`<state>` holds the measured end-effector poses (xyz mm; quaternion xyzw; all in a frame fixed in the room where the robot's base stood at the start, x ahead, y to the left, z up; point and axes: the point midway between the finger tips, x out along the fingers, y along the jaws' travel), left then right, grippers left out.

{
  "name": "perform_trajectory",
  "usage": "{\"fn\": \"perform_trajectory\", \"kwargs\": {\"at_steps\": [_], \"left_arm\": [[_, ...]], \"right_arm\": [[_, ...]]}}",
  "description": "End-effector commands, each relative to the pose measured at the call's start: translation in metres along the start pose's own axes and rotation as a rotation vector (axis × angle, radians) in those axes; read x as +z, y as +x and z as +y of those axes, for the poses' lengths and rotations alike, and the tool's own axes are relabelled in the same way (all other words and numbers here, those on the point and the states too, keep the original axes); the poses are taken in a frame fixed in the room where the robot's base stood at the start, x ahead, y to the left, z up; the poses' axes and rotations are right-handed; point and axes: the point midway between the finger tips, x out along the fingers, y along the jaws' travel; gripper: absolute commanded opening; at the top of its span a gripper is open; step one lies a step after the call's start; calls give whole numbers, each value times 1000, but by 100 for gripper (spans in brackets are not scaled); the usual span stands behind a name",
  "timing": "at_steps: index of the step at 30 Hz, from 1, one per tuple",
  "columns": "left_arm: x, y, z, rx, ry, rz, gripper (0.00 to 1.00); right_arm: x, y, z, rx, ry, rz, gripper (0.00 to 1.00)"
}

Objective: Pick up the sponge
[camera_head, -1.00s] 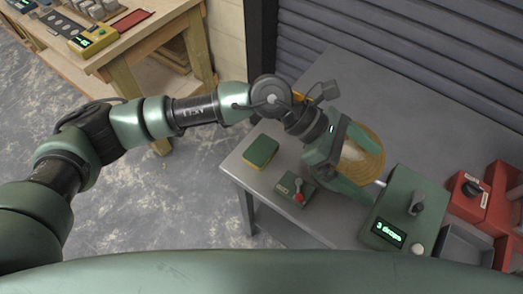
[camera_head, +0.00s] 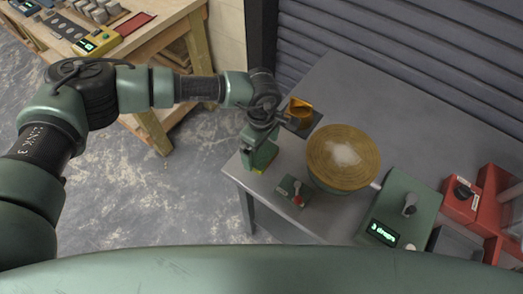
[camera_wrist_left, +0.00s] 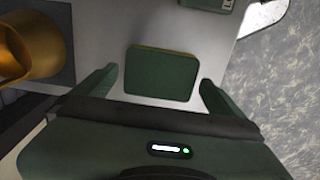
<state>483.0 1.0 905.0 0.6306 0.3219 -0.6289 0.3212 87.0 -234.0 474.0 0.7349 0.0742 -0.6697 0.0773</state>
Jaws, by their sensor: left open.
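The sponge (camera_wrist_left: 161,73) is a flat block with a dark green top and a thin yellow edge. In the left wrist view it lies on the grey table between the two spread fingers of my left gripper (camera_wrist_left: 157,80), with visible gaps on both sides. In the head view my left gripper (camera_head: 260,155) is over the sponge's place near the table's left edge and hides most of it. My left gripper is open and empty. My right gripper is not in view.
A round tub with a tan top (camera_head: 343,160) stands right of the gripper. A small box with a red lever (camera_head: 292,191) is in front. An orange-brown cup (camera_head: 299,108) is behind. A green display box (camera_head: 403,208) and red bins (camera_head: 495,195) are farther right. A wooden bench (camera_head: 150,45) stands left.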

Motion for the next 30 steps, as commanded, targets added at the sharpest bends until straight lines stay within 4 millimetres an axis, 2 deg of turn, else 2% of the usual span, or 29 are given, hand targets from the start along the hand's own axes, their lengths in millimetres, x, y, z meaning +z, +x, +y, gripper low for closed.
{"fn": "perform_trajectory", "kwargs": {"at_steps": [3,9,10,15,16,25,30], "left_arm": [[1,8,0,-1,1,-1,100],[1,9,0,0,1,-1,100],[1,9,0,0,1,-1,97],[1,9,0,0,1,-1,50],[1,9,0,0,1,-1,48],[0,7,0,1,1,-2,48],[0,-6,1,3,1,-1,48]], "right_arm": [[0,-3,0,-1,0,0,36],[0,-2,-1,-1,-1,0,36],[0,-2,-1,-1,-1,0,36],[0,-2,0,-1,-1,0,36],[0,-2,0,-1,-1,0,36],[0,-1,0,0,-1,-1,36],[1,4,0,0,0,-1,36]]}}
